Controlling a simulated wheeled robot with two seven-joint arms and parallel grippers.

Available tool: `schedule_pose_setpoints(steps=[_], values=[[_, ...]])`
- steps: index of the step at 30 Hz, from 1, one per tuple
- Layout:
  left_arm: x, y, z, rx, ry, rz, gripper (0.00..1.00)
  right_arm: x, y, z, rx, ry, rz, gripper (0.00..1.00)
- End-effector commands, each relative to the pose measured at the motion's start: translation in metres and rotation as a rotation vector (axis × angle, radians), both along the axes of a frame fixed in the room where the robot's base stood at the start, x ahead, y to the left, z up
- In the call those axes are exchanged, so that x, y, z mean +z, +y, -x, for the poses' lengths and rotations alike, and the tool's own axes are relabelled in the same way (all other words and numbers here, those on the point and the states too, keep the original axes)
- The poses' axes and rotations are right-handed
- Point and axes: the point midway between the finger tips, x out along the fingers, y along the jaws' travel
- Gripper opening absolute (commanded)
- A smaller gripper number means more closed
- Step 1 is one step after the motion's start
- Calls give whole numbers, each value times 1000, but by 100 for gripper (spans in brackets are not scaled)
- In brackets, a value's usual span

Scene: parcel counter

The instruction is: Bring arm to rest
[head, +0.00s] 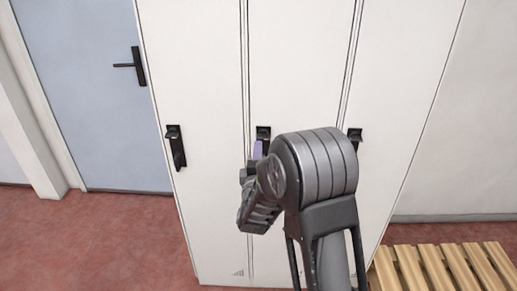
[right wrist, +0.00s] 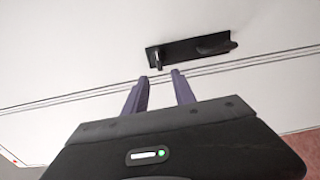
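My right gripper (head: 258,151) is in front of the middle locker door, close to its black handle (head: 263,133). My dark right arm hides much of the gripper and the lower door in the head view. In the right wrist view the two purple fingers of the right gripper (right wrist: 161,76) stand apart with nothing between them. The black handle plate (right wrist: 180,50) lies just beyond the fingertips, with a small knob or key at its left end and a lever at its right. Whether the fingertips touch anything is unclear. My left gripper is not in view.
The white lockers (head: 195,70) look shut; handles show at left (head: 175,147) and right (head: 355,137). A blue door (head: 85,100) is at far left. A slatted wooden pallet (head: 440,270) lies at lower right. The red floor (head: 100,240) at left is clear.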

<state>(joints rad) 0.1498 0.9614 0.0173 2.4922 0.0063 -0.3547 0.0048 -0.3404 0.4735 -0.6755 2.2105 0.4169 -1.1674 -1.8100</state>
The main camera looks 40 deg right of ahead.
Motion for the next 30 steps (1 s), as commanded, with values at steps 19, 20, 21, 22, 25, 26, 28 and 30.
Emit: schedule_pose_setpoints(steps=[19, 20, 21, 22, 25, 26, 28, 30], values=[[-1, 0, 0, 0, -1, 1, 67, 0, 7, 10, 0, 1, -1, 32], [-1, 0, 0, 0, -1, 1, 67, 0, 7, 10, 0, 0, -1, 32], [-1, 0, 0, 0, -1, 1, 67, 0, 7, 10, 0, -3, -5, 32], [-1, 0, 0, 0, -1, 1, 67, 0, 7, 10, 0, -7, -11, 32], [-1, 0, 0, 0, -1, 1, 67, -3, 8, 9, 3, -37, -69, 32], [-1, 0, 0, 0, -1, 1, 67, -5, 8, 9, 5, -51, -100, 32], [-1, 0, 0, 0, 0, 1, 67, -13, 12, 7, 17, -85, -204, 32], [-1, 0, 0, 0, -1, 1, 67, -29, 24, 4, 42, -112, -354, 32]])
